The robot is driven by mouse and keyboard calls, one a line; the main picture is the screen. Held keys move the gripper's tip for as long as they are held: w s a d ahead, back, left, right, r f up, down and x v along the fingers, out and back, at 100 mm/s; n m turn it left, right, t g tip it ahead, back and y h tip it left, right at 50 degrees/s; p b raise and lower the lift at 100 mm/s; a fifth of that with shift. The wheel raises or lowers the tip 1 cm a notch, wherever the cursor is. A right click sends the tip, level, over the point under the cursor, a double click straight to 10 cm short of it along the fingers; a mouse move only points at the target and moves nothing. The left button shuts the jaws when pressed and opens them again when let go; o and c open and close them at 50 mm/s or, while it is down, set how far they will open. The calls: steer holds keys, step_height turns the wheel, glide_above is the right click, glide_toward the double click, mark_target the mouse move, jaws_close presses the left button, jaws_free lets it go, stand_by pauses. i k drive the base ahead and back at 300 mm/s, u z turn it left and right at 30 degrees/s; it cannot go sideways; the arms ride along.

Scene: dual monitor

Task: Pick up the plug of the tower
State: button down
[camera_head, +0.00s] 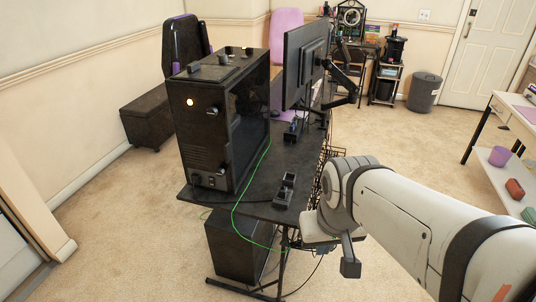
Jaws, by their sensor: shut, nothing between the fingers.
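The black computer tower (182,138) stands on the near left end of the dark desk (262,208), its narrow side with sockets towards me. A small dark plug-like piece (196,180) sits low on that side; I cannot tell whether it is the tower's plug. A dark power strip (285,192) lies on the desk to the tower's right. My gripper (349,267) shows only in part below my arm's end, right of the desk's near edge. It is shut and empty, apart from the tower and the strip.
A green cable (234,213) runs over the desk and down its near edge. A monitor (305,65) on an arm stands behind the strip. A dark box (235,245) is under the desk. A white table (505,115) stands at right; open carpet lies between.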

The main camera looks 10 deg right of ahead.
mark_target(283, 193)
steer(key=i, duration=1)
steer(key=z, duration=1.25)
steer(key=k, duration=1.3)
steer(key=u, duration=1)
steer(key=i, duration=0.6)
steer(key=z, duration=0.05)
